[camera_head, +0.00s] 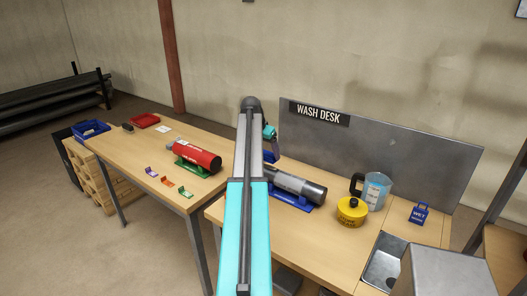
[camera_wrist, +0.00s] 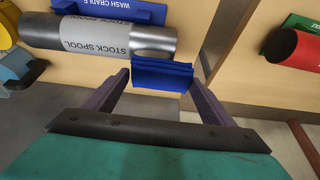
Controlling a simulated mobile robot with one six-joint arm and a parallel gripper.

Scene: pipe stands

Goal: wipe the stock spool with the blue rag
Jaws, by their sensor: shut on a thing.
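The stock spool (camera_wrist: 98,36) is a grey metal cylinder with a white label reading STOCK SPOOL, lying in a blue wash cradle (camera_wrist: 115,9). In the head view the spool (camera_head: 292,185) lies on the wash desk, partly hidden by my arm. My gripper (camera_wrist: 160,75) is shut on the blue rag (camera_wrist: 162,76), a folded dark blue cloth between the fingertips. In the head view my arm hides most of the gripper.
A yellow tin (camera_head: 351,212), a jug of blue liquid (camera_head: 375,190) and a blue WET box (camera_head: 419,213) stand right of the spool, near a metal sink (camera_head: 383,268). A red cylinder (camera_head: 198,156) lies in a green cradle on the left table. A grey panel (camera_head: 400,160) backs the desk.

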